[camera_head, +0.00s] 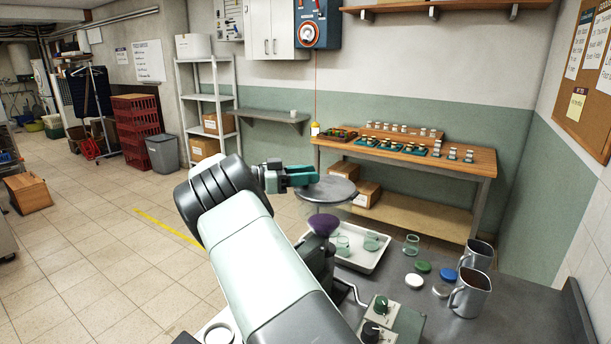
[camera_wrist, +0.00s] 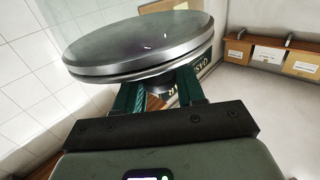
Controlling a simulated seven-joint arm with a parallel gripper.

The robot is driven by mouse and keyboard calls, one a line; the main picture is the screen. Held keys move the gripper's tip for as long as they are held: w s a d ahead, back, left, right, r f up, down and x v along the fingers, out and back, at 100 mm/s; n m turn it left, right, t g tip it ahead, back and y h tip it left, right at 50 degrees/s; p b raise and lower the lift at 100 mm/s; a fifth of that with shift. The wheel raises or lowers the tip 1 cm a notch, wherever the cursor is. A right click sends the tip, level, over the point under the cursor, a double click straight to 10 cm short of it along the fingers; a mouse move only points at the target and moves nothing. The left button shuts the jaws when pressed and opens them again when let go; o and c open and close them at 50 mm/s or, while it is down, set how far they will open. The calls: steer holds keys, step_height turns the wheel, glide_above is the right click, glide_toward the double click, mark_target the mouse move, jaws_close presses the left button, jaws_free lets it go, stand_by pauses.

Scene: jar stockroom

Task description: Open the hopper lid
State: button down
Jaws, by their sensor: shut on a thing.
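The hopper lid (camera_head: 332,188) is a round grey metal disc, seen in the head view above a clear hopper with purple contents (camera_head: 323,224). In the wrist view the lid (camera_wrist: 135,45) fills the upper left, with a dark part below its rim between my fingers. My gripper (camera_head: 308,175) has teal fingers and is shut on the lid; in the wrist view its fingers (camera_wrist: 160,92) reach up to the lid's underside as pictured. The exact contact is partly hidden. I cannot tell whether the lid touches the hopper's rim.
A white tray (camera_head: 350,262) with clear glass jars stands beside the hopper. Metal jugs (camera_head: 470,293), coloured jar lids (camera_head: 423,267) and a control box (camera_head: 384,318) stand on the grey bench (camera_head: 515,318). A wooden table (camera_head: 455,158) with small jars is behind.

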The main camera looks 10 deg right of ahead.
mark_target(329, 191)
steer(key=shift+s+d+r+m+y, duration=0.1)
steer(key=shift+r+m+y, duration=0.2)
steer(key=shift+r, duration=0.25)
steer(key=s+d+r+m+t+y, duration=0.2)
steer(key=s+d+r+m+y, duration=0.35)
steer(key=r, duration=0.25)
steer(key=s+d+m+t+y, duration=0.2)
steer(key=s+d+t+y, duration=0.2)
steer(key=s+d, duration=0.3)
steer(key=shift+s+d+f+m+y, duration=0.4)
steer(key=shift+d+y, duration=0.1)
steer(key=shift+y, duration=0.15)
stand_by(0.3)
steer(key=c, duration=0.8)
jaws_free()
steer(key=shift+a, duration=0.1)
